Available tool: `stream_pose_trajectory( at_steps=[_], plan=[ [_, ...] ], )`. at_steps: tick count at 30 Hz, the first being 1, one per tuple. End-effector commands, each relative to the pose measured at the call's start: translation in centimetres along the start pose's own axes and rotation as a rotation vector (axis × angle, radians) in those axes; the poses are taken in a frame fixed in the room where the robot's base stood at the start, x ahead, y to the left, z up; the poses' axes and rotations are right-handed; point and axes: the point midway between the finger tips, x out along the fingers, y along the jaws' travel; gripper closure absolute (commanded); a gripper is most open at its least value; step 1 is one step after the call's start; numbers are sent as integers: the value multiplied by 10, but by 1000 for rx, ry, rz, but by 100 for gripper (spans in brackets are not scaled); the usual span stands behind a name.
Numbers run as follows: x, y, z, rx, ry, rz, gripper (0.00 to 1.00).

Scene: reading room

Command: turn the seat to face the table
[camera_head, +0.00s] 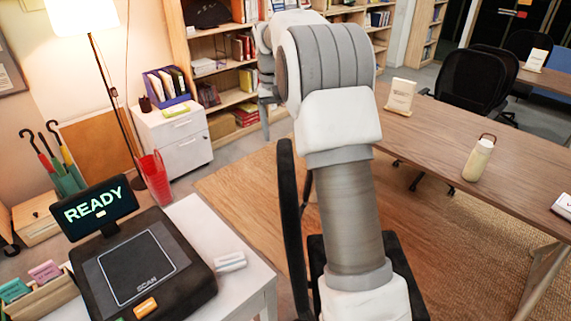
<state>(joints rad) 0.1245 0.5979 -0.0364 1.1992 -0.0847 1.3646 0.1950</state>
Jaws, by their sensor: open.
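A black chair (286,215) stands at the bottom centre, partly hidden behind my arm. Its curved back shows nearly edge-on to the left of the arm, and a dark part of its seat (402,285) shows to the right. The wooden table (430,140) is at the right, apart from this chair. My gripper (265,112) is only partly visible past the upper arm, hanging in front of the bookshelf. It is open and appears empty, away from the chair.
Black office chairs (468,80) stand at the table's far side. A bottle (479,158) and a sign (401,96) stand on the table. A white desk (205,235) with a scanner (140,265) is at the left. Wooden floor (235,190) lies open between them.

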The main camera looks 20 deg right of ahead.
Motion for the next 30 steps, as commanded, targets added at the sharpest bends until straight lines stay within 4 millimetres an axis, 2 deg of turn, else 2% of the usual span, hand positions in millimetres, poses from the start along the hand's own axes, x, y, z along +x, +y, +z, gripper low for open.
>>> stream_pose_trajectory(
  at_steps=[1, 9, 15, 20, 28, 30],
  plan=[
    [14, 0, 1, 0, -4, 1, 20],
    [69, 0, 1, -1, -3, 1, 20],
    [96, 0, 0, -1, -2, 1, 20],
    [105, 0, 0, -1, 0, 0, 20],
    [106, 0, 0, -1, 1, 0, 20],
    [106, 0, 0, -1, 1, 0, 33]
  ],
)
